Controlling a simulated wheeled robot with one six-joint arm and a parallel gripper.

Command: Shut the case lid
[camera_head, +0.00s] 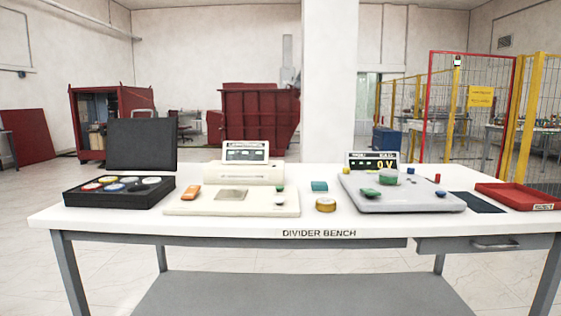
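A black case (122,200) stands at the left end of the white bench. Its lid (142,145) is raised, standing nearly upright at the back of the case. Several round pieces with red, blue, yellow and white tops sit inside the case. My gripper is not visible in this view.
The white bench (400,224) also holds a cream instrument (260,204) with an orange item (186,192), a brass-coloured round piece (325,205), a grey instrument (425,200) and a red tray (512,196). A dark mat (474,202) lies beside the tray. The bench's front strip is mostly clear.

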